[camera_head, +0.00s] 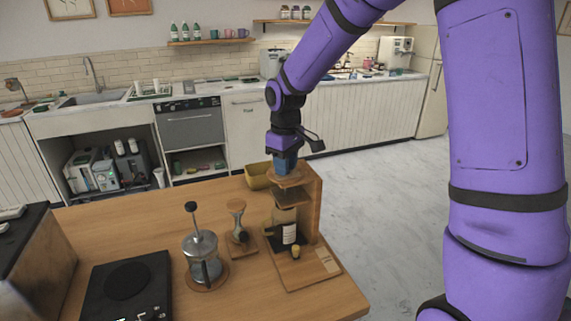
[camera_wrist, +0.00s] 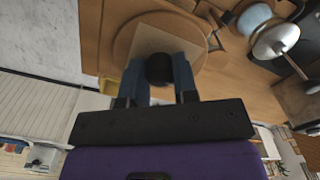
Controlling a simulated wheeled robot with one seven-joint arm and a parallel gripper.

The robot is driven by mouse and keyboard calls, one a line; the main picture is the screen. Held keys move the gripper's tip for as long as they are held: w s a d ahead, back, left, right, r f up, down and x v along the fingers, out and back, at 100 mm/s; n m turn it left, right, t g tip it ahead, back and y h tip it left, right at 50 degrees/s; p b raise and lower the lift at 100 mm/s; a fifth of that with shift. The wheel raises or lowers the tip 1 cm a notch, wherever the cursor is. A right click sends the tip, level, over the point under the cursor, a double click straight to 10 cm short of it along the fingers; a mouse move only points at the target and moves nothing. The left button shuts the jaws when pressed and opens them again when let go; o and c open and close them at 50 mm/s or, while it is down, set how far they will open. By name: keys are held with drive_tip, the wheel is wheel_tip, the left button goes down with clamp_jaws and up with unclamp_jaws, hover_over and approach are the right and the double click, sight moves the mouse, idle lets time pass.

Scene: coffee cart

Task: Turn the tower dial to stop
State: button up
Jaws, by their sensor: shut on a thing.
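The wooden tower (camera_head: 313,200) stands near the right end of the counter, with a dark bottle (camera_head: 286,224) low inside it. My gripper (camera_head: 284,166) points down at the tower's round top plate (camera_head: 289,180). In the wrist view, a round black dial (camera_wrist: 160,69) sits between the two blue fingers of my gripper (camera_wrist: 161,76), over the tower's round wooden top (camera_wrist: 128,42). The fingers are shut on the dial. Its markings and pointer cannot be made out, and in the head view my gripper hides it.
A yellow container (camera_head: 257,176) stands behind the tower on the left. Open floor (camera_head: 385,190) lies to the right.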

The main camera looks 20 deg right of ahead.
idle(0.4)
drive_tip(key=o, duration=0.9)
drive_tip(key=shift+o, duration=0.2)
drive_tip(key=shift+r, duration=0.1)
wheel_tip(320, 180, up, 11)
